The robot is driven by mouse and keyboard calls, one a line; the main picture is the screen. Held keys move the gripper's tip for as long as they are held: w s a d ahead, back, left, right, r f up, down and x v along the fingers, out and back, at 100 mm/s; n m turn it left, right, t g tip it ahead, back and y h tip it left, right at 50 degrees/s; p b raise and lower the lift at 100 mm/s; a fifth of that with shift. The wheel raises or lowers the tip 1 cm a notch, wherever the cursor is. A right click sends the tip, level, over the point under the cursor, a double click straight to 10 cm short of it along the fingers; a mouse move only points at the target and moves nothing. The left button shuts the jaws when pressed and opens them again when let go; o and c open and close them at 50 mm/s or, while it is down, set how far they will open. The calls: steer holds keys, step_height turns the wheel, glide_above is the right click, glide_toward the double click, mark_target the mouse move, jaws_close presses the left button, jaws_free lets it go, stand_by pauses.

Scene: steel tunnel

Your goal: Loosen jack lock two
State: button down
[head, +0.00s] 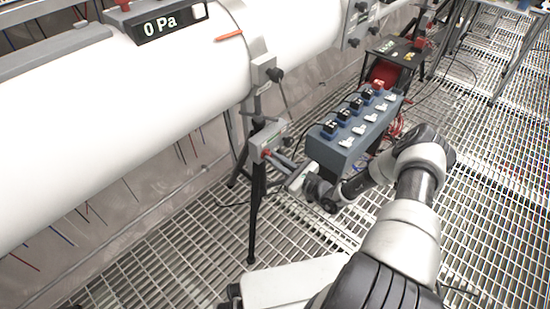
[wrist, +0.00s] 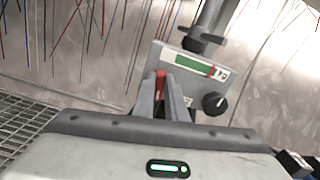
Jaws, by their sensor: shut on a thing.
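The jack two box (wrist: 188,82) fills the middle of the wrist view. It is pale grey, with a green label strip and a black knob (wrist: 214,103) at its right. A red lock lever (wrist: 161,84) stands at its left side. My gripper (wrist: 160,92) is shut on this red lever, one finger on each side, and hides its lower part. In the head view the box (head: 267,136) sits on a dark tripod stand under the white pipe, with my gripper (head: 272,157) at its front face. Little of the lever shows there.
A blue-grey box with several switches (head: 345,149) stands close to the right of my gripper. The white pipe (head: 140,90) with a 0 Pa display (head: 168,24) runs above left. A tripod leg (head: 256,215) stands near my arm on the grating floor.

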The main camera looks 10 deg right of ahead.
steer(key=n+p, duration=0.1)
steer(key=n, duration=0.2)
steer(key=n+p, duration=0.1)
steer(key=n, duration=0.3)
steer(key=n+p, duration=0.1)
steer(key=n, duration=0.2)
steer(key=shift+s+a+f+n+p, duration=0.3)
steer(key=shift+n, duration=0.1)
steer(key=shift+f+n+p, duration=0.25)
steer(key=shift+n+p, duration=0.3)
steer(key=shift+n, duration=1.15)
steer(key=c, duration=1.8)
jaws_free()
steer(key=shift+s, duration=0.1)
